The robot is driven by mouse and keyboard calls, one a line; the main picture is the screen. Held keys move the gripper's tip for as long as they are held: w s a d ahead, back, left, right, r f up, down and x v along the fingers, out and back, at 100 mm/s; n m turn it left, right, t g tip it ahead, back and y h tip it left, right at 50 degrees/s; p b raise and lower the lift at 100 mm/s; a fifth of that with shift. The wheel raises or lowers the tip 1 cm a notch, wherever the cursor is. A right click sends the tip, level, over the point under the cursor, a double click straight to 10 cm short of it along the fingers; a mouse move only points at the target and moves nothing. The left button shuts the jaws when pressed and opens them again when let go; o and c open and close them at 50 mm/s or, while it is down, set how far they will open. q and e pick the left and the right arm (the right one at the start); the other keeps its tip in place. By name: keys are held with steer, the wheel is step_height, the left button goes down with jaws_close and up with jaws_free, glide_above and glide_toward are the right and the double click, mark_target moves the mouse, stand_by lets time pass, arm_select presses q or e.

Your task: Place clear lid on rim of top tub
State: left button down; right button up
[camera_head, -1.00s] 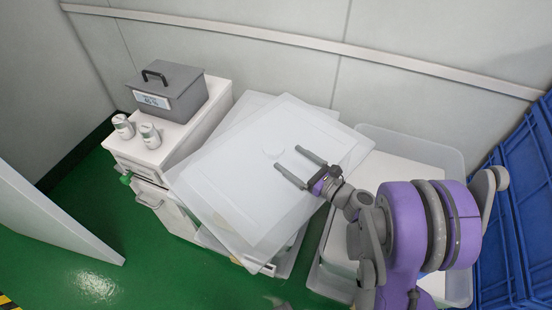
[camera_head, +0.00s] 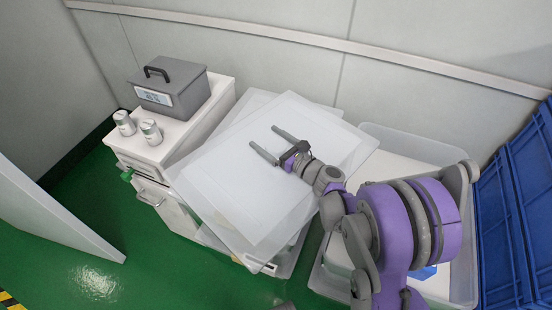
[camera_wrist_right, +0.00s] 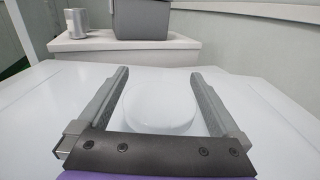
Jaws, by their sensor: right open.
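The clear lid (camera_head: 235,195) is a large translucent rectangle lying turned at an angle over the top tub (camera_head: 290,262), whose wall shows below the lid's edge. The lid overhangs the tub at its corners; whether it is seated on the rim cannot be told. My right gripper (camera_head: 264,141) is open just over the lid. In the right wrist view the gripper (camera_wrist_right: 160,78) has its two fingers spread on either side of a round raised knob (camera_wrist_right: 160,113) on the lid, apart from it. My left gripper is not in view.
A white cabinet (camera_head: 176,165) stands left of the lid, with a grey handled box (camera_head: 170,85) and two small canisters (camera_head: 150,132) on it. Another clear tub (camera_head: 440,155) stands at right, beside blue crates (camera_head: 530,190). A wall runs behind.

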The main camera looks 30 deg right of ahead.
jaws_close()
stand_by(0.4)
steer(key=shift+r, duration=0.15)
